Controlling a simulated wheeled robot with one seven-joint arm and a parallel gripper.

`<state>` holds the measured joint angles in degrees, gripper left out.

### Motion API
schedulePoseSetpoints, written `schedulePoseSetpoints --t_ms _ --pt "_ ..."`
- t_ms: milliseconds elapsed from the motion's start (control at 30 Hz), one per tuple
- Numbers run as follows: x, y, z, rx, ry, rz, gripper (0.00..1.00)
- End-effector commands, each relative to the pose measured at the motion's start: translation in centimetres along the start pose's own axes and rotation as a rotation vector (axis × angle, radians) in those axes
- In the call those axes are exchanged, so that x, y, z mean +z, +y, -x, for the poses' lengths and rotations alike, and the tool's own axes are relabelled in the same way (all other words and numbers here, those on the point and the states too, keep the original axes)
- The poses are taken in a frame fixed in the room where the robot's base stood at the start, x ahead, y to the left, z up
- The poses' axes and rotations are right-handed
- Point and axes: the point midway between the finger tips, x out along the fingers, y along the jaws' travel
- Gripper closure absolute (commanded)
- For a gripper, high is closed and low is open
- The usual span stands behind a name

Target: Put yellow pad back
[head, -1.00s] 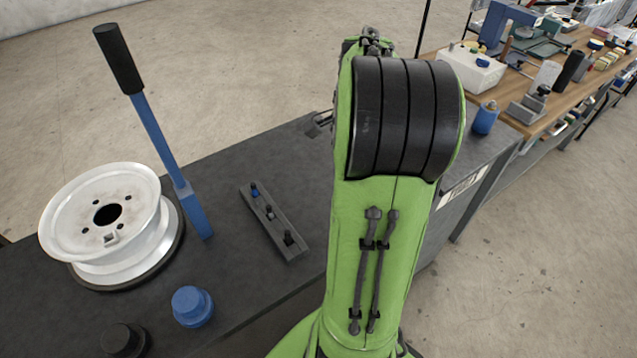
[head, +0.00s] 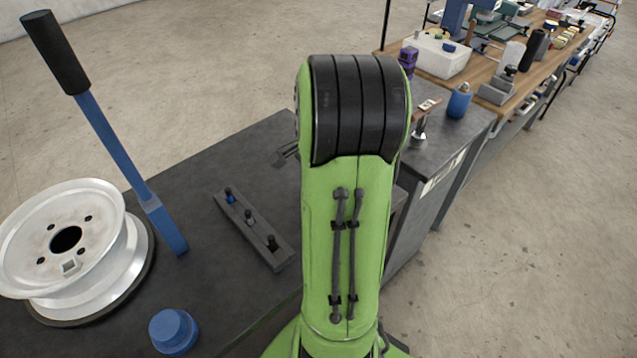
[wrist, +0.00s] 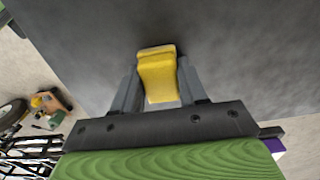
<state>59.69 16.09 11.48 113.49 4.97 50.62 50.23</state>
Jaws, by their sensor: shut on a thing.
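The yellow pad (wrist: 158,80) is between the two grey fingers of my gripper (wrist: 158,88) in the wrist view. My gripper is shut on it, with the dark grey table top (wrist: 225,45) beyond. How far the pad is above the table I cannot tell. In the head view my green arm hides the pad and most of the gripper; the dark table top (head: 180,205) shows left of the arm.
A white wheel rim (head: 65,240), a blue lever (head: 130,160), a slotted block with small pegs (head: 250,228) and a blue cap (head: 173,330) stand left of my arm. Behind right are a purple object (head: 408,57), a blue bottle (head: 459,102) and a cluttered wooden bench (head: 500,108).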

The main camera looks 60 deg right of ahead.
Motion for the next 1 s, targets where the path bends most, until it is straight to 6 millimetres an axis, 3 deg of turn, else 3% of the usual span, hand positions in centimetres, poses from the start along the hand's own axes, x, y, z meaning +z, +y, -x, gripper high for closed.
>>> schedulePoseSetpoints --t_ms 100,133,300,567,833,1000 --pt "0.0 0.0 -0.4 0.000 0.000 0.000 0.86" --pt "0.0 0.0 -0.3 0.000 0.000 0.000 0.55" --pt "0.0 0.0 -0.3 0.000 0.000 0.000 0.32" --pt "0.0 0.0 0.0 0.000 0.000 0.000 0.32" --pt "0.0 -0.1 5.4 -0.003 0.003 0.001 0.32" --pt "0.0 -0.1 7.5 -0.001 0.001 0.001 0.32"
